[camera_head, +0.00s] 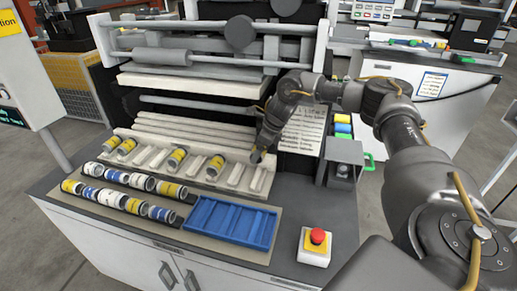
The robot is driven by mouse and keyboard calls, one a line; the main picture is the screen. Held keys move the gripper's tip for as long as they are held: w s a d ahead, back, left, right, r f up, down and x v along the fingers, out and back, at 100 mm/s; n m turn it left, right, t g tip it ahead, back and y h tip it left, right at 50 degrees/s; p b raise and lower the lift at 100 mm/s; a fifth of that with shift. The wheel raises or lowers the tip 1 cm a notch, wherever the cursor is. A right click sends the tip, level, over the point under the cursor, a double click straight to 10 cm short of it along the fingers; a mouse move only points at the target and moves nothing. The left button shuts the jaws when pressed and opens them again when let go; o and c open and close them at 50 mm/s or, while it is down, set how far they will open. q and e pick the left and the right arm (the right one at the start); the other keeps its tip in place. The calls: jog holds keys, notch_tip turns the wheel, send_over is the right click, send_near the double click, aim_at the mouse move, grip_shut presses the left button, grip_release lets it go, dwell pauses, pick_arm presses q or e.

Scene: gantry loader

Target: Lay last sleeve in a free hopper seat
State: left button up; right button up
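The hopper (232,182) is a pale slotted rack along the front of the machine, with seats between raised ribs. Several yellow-banded sleeves lie in it: two at the left end, one near the middle (176,158) and one farther right (215,165). Seats between these and at the right end look empty. My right gripper (257,156) is low over the right part of the hopper, pointing down. Its fingers are small and dark, so I cannot tell whether they are open or hold a sleeve. My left gripper is not in view.
Blue-white and yellow-white sleeves (117,176) lie in two rows at the table's front left. A blue compartment tray (232,222) beside them looks empty. A red stop button (317,236) stands at the front right. Machine rollers (190,70) overhang behind the hopper.

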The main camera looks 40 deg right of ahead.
jog(key=b, duration=0.6)
send_over(255, 176)
jog(key=s, duration=0.1)
jog(key=f, duration=0.4)
jog(key=d+f, duration=0.1)
jog(key=f, duration=0.1)
jog(key=shift+s+f, duration=0.15)
jog(key=shift+f, duration=0.25)
jog(key=shift+f+b, duration=0.55)
jog(key=shift+f, duration=1)
jog(key=shift+a, duration=0.1)
jog(key=o, duration=1.2)
jog(key=shift+o, duration=0.6)
jog(key=shift+r, duration=0.1)
